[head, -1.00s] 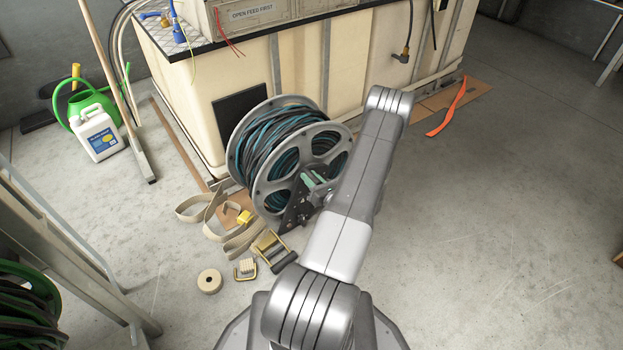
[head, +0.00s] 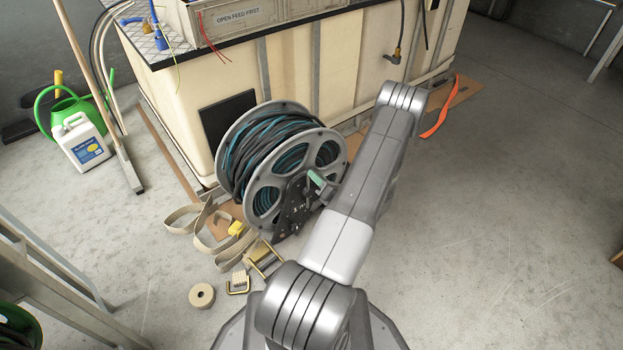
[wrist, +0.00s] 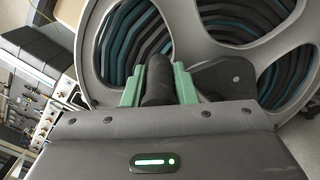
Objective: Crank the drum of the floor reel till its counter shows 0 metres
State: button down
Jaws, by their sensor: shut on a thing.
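The floor reel (head: 262,190) stands on the concrete in front of the cream tank, its grey drum wound with dark and teal hose. In the wrist view the drum flange (wrist: 100,50) fills the background, with hose showing through its openings. My gripper (wrist: 158,82) has green fingers, one on each side of a black crank handle (wrist: 157,82), and is shut on it. In the head view my gripper (head: 318,185) is partly hidden by my arm, at the near face of the reel.
Webbing straps (head: 196,222), a tape roll (head: 201,296) and brass-coloured buckles (head: 262,262) lie on the floor left of the reel. A white jug (head: 80,141) and green watering can (head: 68,108) stand farther left. The floor at right is mostly clear.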

jog(key=shift+w+d+f+m, duration=0.1)
jog(key=shift+w+d+m, duration=0.1)
jog(key=shift+d+m, duration=0.1)
jog(key=shift+w+d+f+b, duration=0.1)
jog(key=shift+w+d+b, duration=0.3)
jog(key=shift+d, duration=0.15)
jog(key=c, duration=1.2)
grip_release()
jog(key=shift+o, duration=0.2)
jog(key=shift+d, duration=0.1)
jog(key=p+v, duration=0.3)
jog(key=v, duration=1)
jog(key=shift+s+d, duration=0.2)
jog(key=shift+s, duration=0.1)
